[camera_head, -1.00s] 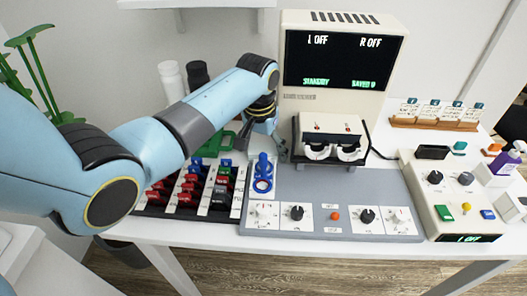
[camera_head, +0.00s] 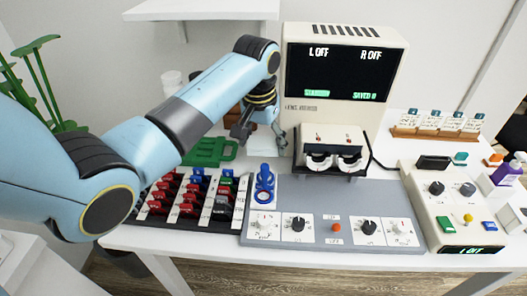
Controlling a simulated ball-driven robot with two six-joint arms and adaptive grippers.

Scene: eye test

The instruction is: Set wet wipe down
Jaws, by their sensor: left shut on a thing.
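My left gripper (camera_head: 260,134) is at the back of the table, left of the lens testing machine, with its fingers pointing down. It is shut on a white, pale wet wipe (camera_head: 266,116), which shows partly between the fingers. The fingers and wrist hide much of the wipe, and I cannot tell whether it touches the table. My right gripper is not in view.
The lens machine (camera_head: 342,60) with its white viewer (camera_head: 333,140) stands just right of the gripper. A green tray (camera_head: 208,151), coloured lens racks (camera_head: 190,196), blue trial frame tool (camera_head: 264,185) and grey control panel (camera_head: 335,190) lie in front. A control box (camera_head: 445,205) stands right.

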